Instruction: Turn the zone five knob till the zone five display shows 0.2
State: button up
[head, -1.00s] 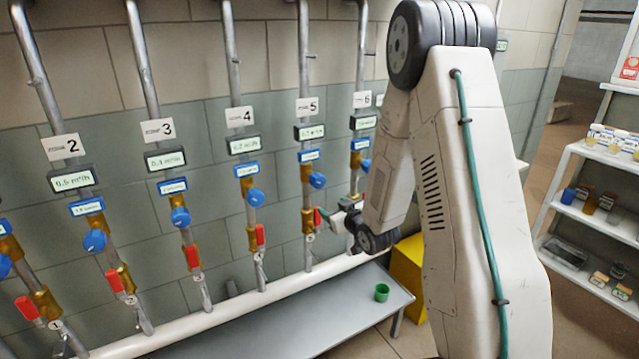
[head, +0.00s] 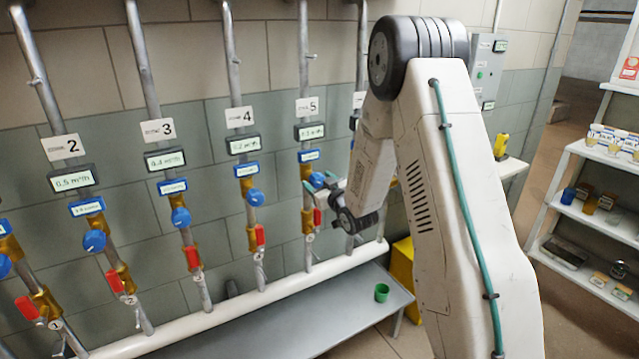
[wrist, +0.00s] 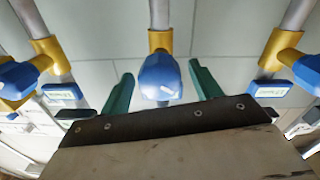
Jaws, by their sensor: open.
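The zone five knob (head: 317,180) is blue and sits on a brass fitting on the pipe under the plate marked 5 (head: 307,106). The zone five display (head: 309,132) hangs above it; its digits are too small to read surely. My gripper (head: 318,190) is at the knob in the head view, partly covering its lower side. In the wrist view the blue knob (wrist: 162,76) lies between the two green fingers of my gripper (wrist: 160,88). The fingers are apart, with a visible gap on each side of the knob.
Neighbouring pipes carry similar blue knobs, such as the zone four knob (head: 255,197). A red lever (head: 317,217) sits below the zone five knob. A grey bench (head: 300,322) with a green cup (head: 381,292) stands below. A shelf (head: 590,213) is at the right.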

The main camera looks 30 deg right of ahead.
jog(key=c, duration=1)
jog(key=shift+m, duration=1.9)
jog(key=o, duration=1)
jog(key=s, duration=0.8)
jog(key=shift+w, duration=0.1)
